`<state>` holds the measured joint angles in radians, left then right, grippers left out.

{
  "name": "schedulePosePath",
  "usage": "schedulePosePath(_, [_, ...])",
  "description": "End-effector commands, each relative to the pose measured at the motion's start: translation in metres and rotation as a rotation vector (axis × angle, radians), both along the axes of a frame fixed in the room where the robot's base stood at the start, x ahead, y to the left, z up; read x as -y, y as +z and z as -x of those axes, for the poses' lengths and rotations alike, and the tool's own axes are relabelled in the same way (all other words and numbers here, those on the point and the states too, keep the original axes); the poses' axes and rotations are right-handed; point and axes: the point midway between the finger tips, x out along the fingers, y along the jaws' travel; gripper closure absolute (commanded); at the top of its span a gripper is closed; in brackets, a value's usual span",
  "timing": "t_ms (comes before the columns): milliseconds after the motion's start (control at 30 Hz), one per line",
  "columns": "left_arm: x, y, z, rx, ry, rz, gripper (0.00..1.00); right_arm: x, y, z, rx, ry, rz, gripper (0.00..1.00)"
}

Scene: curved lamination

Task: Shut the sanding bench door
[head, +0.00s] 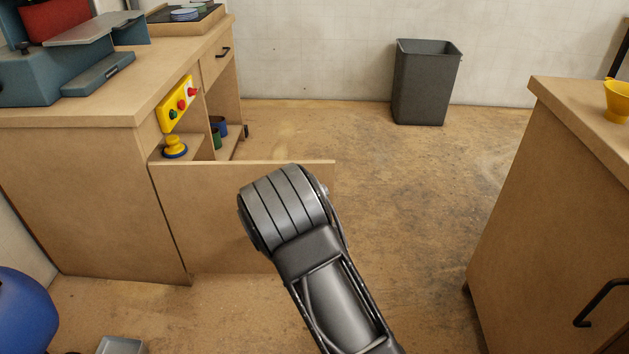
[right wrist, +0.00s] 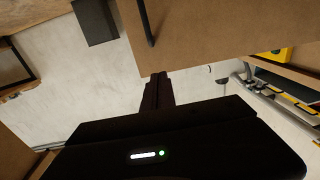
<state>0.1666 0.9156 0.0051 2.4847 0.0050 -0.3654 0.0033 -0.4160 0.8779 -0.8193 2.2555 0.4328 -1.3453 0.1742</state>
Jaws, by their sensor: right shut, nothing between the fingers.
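The sanding bench (head: 85,190) stands at the left in the head view. Its door (head: 205,215) is swung open and juts out to the right from the cabinet front, leaving the shelf inside exposed. My right arm crosses in front of the door and hides part of it; its gripper is hidden there. In the right wrist view, my right gripper (right wrist: 157,90) is shut and empty, close to the edge of a wooden panel (right wrist: 215,35) that appears to be the door, with a dark bar handle (right wrist: 147,22). Contact cannot be told. My left gripper is not in view.
A grey bin (head: 425,82) stands by the back wall. Another wooden cabinet (head: 555,200) stands at the right. The floor between is clear. A blue round object (head: 25,312) is at lower left.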

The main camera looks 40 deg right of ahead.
Motion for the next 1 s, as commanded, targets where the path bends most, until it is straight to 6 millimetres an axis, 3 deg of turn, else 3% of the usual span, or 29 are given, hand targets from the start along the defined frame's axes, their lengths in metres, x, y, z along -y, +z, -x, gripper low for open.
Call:
schedulePosePath(300, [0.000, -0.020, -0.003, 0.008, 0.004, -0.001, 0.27, 0.036, -0.003, -0.054, 0.000, 0.000, 0.002, 1.00])
schedulePosePath(500, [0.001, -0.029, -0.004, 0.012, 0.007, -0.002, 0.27, 0.052, -0.003, -0.077, -0.001, 0.001, 0.001, 1.00])
schedulePosePath(1000, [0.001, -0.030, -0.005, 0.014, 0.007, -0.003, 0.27, 0.057, -0.001, -0.086, -0.001, 0.001, 0.000, 1.00])
